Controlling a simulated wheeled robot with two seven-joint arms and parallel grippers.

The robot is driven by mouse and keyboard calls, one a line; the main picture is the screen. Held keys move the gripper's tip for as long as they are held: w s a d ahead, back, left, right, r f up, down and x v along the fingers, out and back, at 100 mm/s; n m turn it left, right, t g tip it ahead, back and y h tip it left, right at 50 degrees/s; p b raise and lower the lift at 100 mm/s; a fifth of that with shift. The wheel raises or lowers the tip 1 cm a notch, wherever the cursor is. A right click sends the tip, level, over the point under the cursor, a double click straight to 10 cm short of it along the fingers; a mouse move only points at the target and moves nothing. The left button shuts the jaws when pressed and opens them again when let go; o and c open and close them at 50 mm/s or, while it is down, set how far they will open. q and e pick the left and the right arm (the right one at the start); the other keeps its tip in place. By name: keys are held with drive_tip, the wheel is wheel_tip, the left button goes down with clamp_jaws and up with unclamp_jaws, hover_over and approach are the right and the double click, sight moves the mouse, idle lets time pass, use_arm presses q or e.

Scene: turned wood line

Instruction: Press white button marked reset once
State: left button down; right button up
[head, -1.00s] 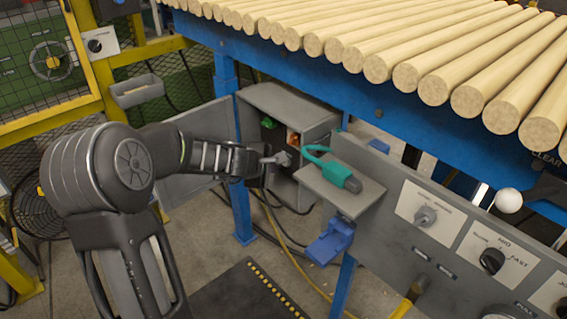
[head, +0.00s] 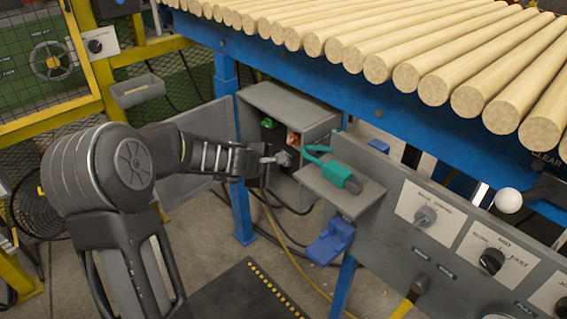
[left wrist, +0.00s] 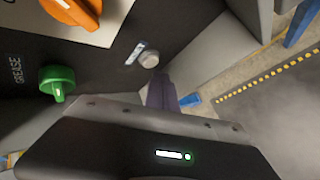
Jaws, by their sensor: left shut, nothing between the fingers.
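A small round whitish button (left wrist: 149,58) shows in the left wrist view on a dark panel, next to a small pale label (left wrist: 134,52) whose text is too small to read. My left gripper (left wrist: 161,88) is shut and empty. Its fingertips appear just below the button in that view; I cannot tell whether they touch it. In the head view my left gripper (head: 279,158) reaches to the mouth of the open grey box (head: 290,97). The button is not discernible there. My right gripper is not in view.
A green knob (left wrist: 57,82) marked GREASE and an orange knob (left wrist: 78,10) share the panel. A grey shelf (head: 366,198) with a teal-looped item (head: 338,172) stands right of the box. Wooden rods (head: 400,55) lie above on a blue frame.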

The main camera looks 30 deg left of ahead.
use_arm(q)
drive_tip(key=shift+w+d, duration=0.1)
drive_tip(key=shift+w, duration=0.25)
drive_tip(key=shift+w+d, duration=0.1)
drive_tip(key=shift+w, duration=0.3)
idle(0.6)
drive_tip(key=shift+s, duration=0.1)
drive_tip(key=shift+s+a, duration=0.2)
drive_tip(key=shift+s, duration=0.5)
drive_tip(key=shift+s, duration=0.1)
drive_tip(key=s, duration=0.2)
drive_tip(key=s+a+b, duration=0.1)
drive_tip(key=s, duration=0.1)
drive_tip(key=shift+s+a+b, duration=0.2)
drive_tip(key=shift+s+b, duration=0.1)
idle(1.0)
